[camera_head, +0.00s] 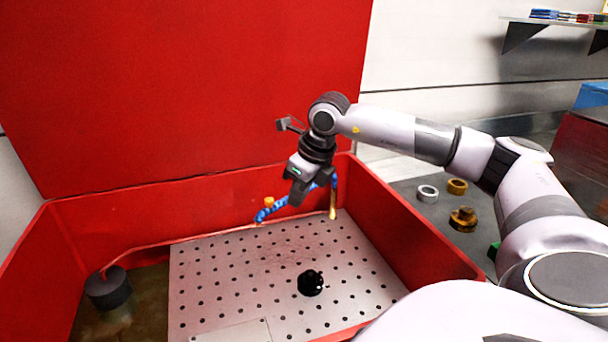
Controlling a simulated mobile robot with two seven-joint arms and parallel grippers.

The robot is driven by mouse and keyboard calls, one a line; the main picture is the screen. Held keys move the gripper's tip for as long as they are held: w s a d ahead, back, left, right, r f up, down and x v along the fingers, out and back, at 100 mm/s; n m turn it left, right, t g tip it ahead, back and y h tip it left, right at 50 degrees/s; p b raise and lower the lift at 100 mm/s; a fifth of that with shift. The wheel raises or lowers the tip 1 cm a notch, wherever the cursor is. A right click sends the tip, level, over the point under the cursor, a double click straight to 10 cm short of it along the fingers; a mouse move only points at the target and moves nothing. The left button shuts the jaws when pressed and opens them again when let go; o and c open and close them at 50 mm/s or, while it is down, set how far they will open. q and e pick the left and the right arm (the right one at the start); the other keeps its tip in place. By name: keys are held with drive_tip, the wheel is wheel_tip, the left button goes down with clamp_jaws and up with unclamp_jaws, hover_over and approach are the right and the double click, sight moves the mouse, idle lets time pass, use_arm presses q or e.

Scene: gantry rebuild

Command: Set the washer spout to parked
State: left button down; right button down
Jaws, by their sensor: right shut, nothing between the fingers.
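The washer spout is a blue segmented hose (269,212) at the back of the red parts washer, above the perforated metal plate. Its left end is near an orange piece (269,202), and the hose runs right behind my gripper. A thin yellowish upright piece (333,212) stands near its right end. My right gripper (296,200) points down over the hose and hides its middle part. Its jaws are shut and empty. I cannot tell whether it touches the hose. My left gripper is out of view.
A black round object (311,284) sits on the perforated plate (230,280). A dark cylinder (108,289) with a thin red line stands in the left well. The red raised lid (180,90) rises behind. Several metal rings and parts (457,187) lie outside to the right.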

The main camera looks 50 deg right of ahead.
sight(270, 198)
drive_tip(key=shift+w+a+f+p, duration=0.15)
drive_tip(key=shift+w+f, duration=0.15)
drive_tip(key=shift+w, duration=0.45)
drive_tip(key=shift+w+a+f+p, duration=0.1)
drive_tip(key=shift+w+f+p, duration=0.15)
drive_tip(key=shift+w, duration=0.45)
drive_tip(key=shift+w+a+f+p, duration=0.1)
drive_tip(key=shift+w+f, duration=0.2)
drive_tip(key=shift+w, duration=0.45)
drive_tip(key=shift+w+a+m, duration=0.1)
drive_tip(key=shift+w+m, duration=0.6)
drive_tip(key=shift+w, duration=0.75)
drive_tip(key=shift+s, duration=0.2)
